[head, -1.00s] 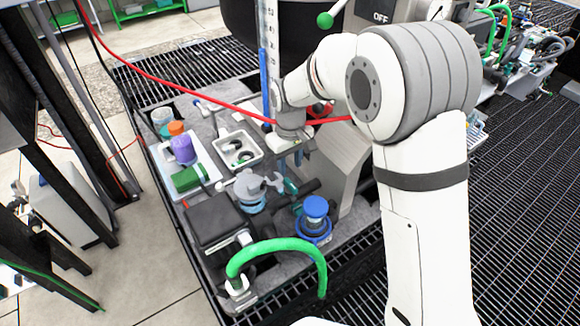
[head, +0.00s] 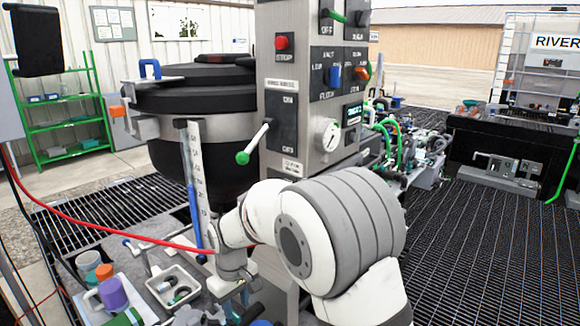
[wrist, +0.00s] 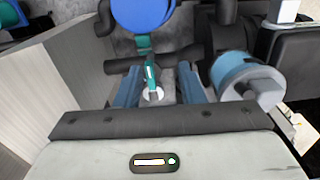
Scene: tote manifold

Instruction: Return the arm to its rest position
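My white and grey arm (head: 345,230) reaches from the bottom right of the head view, bent at its big grey joint. My gripper points down over the grey tray at the lower middle; its fingers are hard to see there. In the wrist view my gripper (wrist: 160,84) has its two blue fingers apart, with clear space between them. A small teal and white part (wrist: 152,80) shows between the fingers, seemingly below them. A blue round cap (wrist: 143,12) lies beyond the fingertips, and a light-blue and grey fitting (wrist: 245,80) is to the right.
A red hose (head: 100,232) crosses behind the wrist. A ruler post (head: 195,180) and a control cabinet (head: 320,90) with a green-knobbed lever (head: 243,157) stand close by. Open grating (head: 490,250) lies right.

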